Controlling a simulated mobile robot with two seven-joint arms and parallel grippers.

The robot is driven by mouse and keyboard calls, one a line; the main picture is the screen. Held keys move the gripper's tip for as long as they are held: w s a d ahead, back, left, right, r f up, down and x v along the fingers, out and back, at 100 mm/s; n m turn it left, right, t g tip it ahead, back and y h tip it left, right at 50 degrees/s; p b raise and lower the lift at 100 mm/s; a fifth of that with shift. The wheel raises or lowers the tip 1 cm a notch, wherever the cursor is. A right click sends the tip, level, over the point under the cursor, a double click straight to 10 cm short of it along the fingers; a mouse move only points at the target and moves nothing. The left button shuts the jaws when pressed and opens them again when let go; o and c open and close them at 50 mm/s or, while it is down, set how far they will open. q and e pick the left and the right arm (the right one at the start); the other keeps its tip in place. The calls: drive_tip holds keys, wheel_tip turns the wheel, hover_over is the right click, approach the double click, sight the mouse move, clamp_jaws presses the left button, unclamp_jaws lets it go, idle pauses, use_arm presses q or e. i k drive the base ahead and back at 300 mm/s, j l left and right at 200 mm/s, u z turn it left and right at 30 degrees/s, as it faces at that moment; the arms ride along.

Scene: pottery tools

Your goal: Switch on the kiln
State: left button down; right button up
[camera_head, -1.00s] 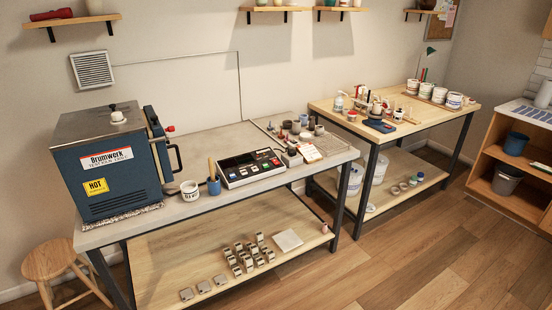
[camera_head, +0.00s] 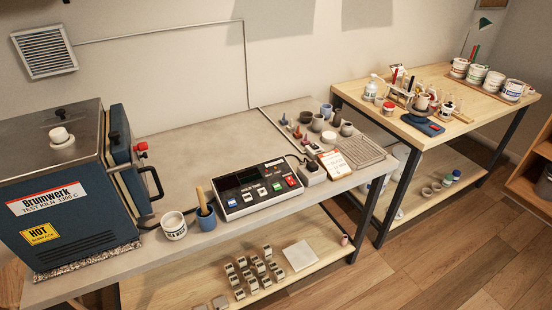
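The blue kiln (camera_head: 62,205) stands on the left end of the grey worktable, with "Brumwerk Test kiln" and yellow "HOT surface" labels on its front. Its door (camera_head: 125,160) with a black handle and a red knob is on its right side. A control box (camera_head: 256,188) with a dark display and several buttons, among them a green one and a red one, lies on the table to the right of the kiln. Its display looks dark. Neither of my grippers is in view.
A white jar (camera_head: 174,226) and a blue cup (camera_head: 205,216) with a wooden-handled tool stand between kiln and control box. Small pots, cones and a wire rack (camera_head: 352,155) sit at the table's right. A second wooden table (camera_head: 440,78) holds paint jars.

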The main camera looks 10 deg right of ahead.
sight(291, 181)
drive_tip(key=i+l+u, duration=0.25)
drive_tip(key=i+l, duration=0.15)
drive_tip(key=l, duration=0.25)
drive_tip(key=i+l+u, duration=0.1)
drive_tip(key=l, duration=0.25)
drive_tip(key=l+u, duration=0.2)
drive_tip(key=l, duration=1.25)
drive_tip(key=l+u, duration=0.25)
drive_tip(key=l, duration=1.15)
